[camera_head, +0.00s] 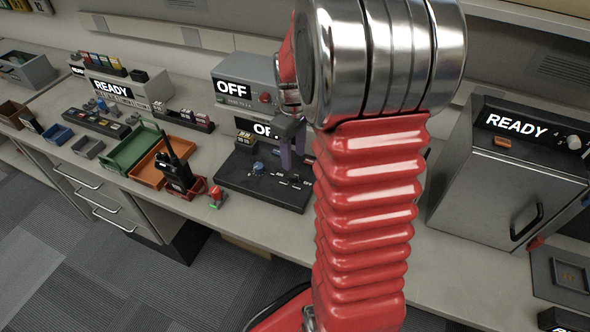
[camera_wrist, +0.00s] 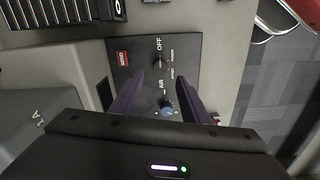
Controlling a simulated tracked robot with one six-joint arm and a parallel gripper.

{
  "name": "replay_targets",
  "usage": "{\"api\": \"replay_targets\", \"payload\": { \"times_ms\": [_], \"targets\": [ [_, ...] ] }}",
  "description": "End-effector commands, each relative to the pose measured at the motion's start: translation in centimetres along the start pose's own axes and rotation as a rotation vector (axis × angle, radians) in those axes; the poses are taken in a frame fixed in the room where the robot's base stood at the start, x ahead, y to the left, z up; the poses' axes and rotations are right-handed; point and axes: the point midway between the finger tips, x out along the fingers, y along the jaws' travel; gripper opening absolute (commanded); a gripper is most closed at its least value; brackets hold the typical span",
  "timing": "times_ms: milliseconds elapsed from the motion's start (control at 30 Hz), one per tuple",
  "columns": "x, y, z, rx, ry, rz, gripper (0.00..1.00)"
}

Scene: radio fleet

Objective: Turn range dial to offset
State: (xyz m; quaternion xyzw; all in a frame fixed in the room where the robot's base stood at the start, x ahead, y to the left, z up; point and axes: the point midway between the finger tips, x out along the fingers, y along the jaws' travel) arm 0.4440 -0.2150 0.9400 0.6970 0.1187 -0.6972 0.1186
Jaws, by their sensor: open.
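A black control panel (camera_head: 232,181) lies on the bench; it also shows in the wrist view (camera_wrist: 185,48). A round blue dial (camera_wrist: 167,106) with small white marks around it sits on the panel near the word AIR; it shows in the head view too (camera_head: 258,167). A dark control sits further up beside the word OFF. The smaller labels are too small to read, so I cannot tell which control is the range dial. My gripper (camera_wrist: 161,78) is open over the panel, its purple fingers on either side of the blue dial in the picture. I see no contact.
A red SEND block (camera_wrist: 122,58) is at the panel's corner. A handheld radio (camera_head: 178,172) stands in a red holder left of the panel, with green (camera_head: 131,146) and orange trays beyond. Grey boxes reading OFF (camera_head: 262,75) stand behind. A dark READY cabinet (camera_head: 490,190) is right.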

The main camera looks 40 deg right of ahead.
Motion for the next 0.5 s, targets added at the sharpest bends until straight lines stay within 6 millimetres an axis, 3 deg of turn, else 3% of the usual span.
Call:
{"api": "replay_targets", "payload": {
  "times_ms": [300,500],
  "targets": [
    [5.0,-0.1,0.1,0.0,-0.003,-0.003,0.42],
    [6.8,0.0,0.0,0.0,-0.001,-0.001,0.42]
  ]
}}
